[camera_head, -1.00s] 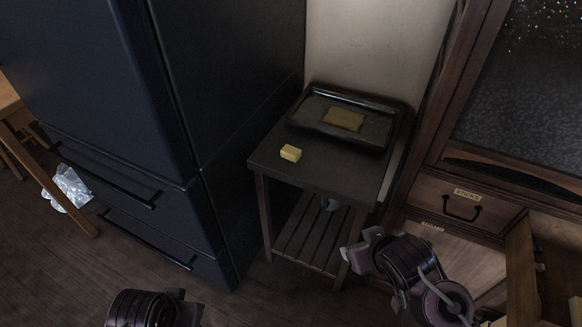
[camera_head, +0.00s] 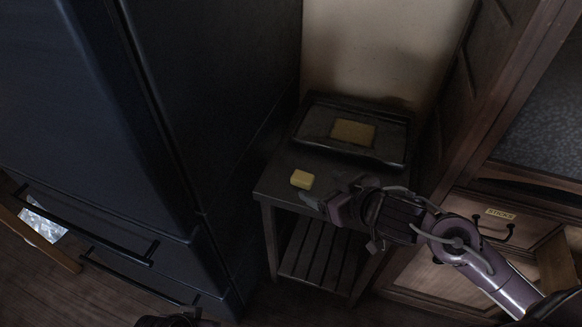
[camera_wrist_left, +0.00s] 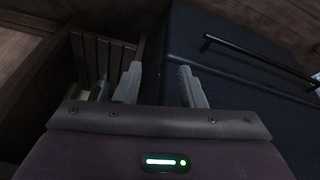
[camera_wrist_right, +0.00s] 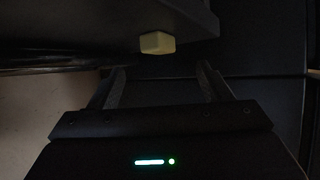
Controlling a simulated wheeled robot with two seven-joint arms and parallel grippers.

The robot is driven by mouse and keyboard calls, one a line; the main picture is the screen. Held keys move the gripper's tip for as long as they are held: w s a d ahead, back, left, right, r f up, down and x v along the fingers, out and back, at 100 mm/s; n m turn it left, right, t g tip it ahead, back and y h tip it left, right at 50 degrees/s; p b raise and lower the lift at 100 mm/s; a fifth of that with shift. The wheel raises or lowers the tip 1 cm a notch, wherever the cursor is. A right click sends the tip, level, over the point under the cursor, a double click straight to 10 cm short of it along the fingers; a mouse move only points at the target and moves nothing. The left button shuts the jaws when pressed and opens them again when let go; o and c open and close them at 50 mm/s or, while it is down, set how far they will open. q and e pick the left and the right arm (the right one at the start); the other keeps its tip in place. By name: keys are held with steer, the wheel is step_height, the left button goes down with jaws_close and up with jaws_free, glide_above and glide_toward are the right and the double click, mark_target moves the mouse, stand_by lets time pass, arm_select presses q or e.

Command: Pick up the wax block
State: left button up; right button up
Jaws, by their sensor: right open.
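The wax block (camera_head: 302,179) is a small pale yellow block. It lies on the dark top of a small side table (camera_head: 272,186), near its left front edge. My right gripper (camera_head: 330,208) is just to the right of the block and near it, open and empty. In the right wrist view the block (camera_wrist_right: 157,43) shows beyond and between the two parted fingertips (camera_wrist_right: 161,74), not touching them. My left gripper (camera_wrist_left: 160,82) is open and empty in the left wrist view, with the fridge front behind it.
A dark tray (camera_head: 385,153) with a flat brownish-yellow piece (camera_head: 353,132) stands behind the block. A tall dark fridge (camera_head: 80,120) is close on the left. A wooden cabinet with a labelled drawer (camera_head: 482,228) is on the right. The table has a slatted lower shelf (camera_head: 318,255).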

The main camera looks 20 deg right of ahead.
mark_target(303, 176)
steer(key=shift+w+a+f, duration=0.15)
steer(key=shift+w+f, duration=0.15)
steer(key=shift+w, duration=0.15)
steer(key=shift+w+a+f, duration=0.1)
steer(key=shift+w+f, duration=0.05)
steer(key=shift+w, duration=0.05)
steer(key=b+x, duration=0.2)
steer(key=x, duration=0.2)
steer(key=shift+w, duration=0.3)
steer(key=shift+w+a+f, duration=0.2)
steer(key=shift+w, duration=0.15)
arm_select(q)
steer(key=d, duration=0.1)
steer(key=d+t+h, duration=0.1)
steer(key=d, duration=0.1)
steer(key=shift+w+f+m+t, duration=0.15)
steer(key=shift+w+m+t, duration=0.15)
steer(key=shift+w, duration=0.1)
arm_select(e)
steer(key=c, duration=1.4)
